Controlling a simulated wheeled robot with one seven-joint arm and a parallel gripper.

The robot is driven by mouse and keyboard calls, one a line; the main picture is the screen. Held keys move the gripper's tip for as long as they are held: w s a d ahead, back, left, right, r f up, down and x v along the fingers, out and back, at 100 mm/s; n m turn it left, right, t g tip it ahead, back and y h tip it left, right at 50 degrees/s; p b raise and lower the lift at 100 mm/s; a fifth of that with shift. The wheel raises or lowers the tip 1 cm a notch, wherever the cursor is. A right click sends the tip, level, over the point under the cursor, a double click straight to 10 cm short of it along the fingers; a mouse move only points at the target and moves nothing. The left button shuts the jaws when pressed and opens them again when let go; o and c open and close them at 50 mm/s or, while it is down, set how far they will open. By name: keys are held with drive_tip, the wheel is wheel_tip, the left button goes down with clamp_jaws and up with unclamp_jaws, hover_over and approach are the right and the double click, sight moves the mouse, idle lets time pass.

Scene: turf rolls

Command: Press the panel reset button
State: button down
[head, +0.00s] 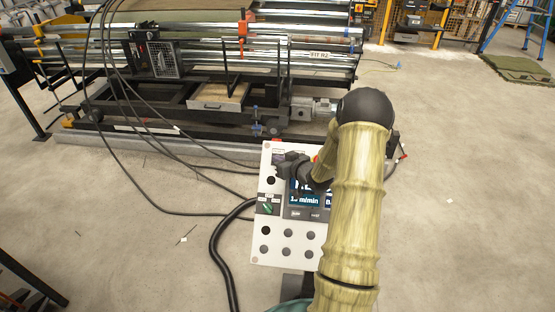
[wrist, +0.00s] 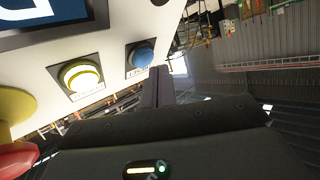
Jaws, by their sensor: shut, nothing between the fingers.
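The white control panel (head: 253,240) stands in front of me in the head view, with a screen and several dark round buttons. My gripper (head: 284,164) is at its upper part and covers some controls there. In the wrist view, the panel shows a blue button (wrist: 140,55) with a small label I cannot read clearly, and a lit white button with a yellow rim (wrist: 80,76). The shut, empty fingers of my gripper (wrist: 159,72) appear just beside the blue button's lower right edge. I cannot tell whether they touch it.
A red stop knob on a yellow base (wrist: 14,108) sits at the left in the wrist view. Behind the panel stands a large roller machine (head: 200,90). Black cables (head: 222,240) run over the floor left of the panel. The floor at right is mostly clear.

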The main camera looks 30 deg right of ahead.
idle(0.3)
drive_tip(key=s+r, duration=0.1)
drive_tip(key=s+a+r+p, duration=0.1)
drive_tip(key=a+r+p, duration=0.1)
drive_tip(key=r, duration=0.1)
drive_tip(key=shift+s, duration=0.4)
idle(0.7)
drive_tip(key=s+a+r+g, duration=0.2)
drive_tip(key=s+a, duration=0.3)
drive_tip(key=s, duration=0.3)
drive_tip(key=s+a+r+g+h, duration=0.1)
drive_tip(key=s+a+r+g, duration=0.1)
drive_tip(key=s+a+g, duration=0.3)
drive_tip(key=s+a+r+g+h, duration=0.1)
drive_tip(key=s+a+r+g, duration=0.2)
drive_tip(key=s+a, duration=0.4)
drive_tip(key=s+g, duration=0.1)
drive_tip(key=s, duration=0.4)
drive_tip(key=shift+a+m, duration=0.2)
drive_tip(key=shift+m, duration=0.2)
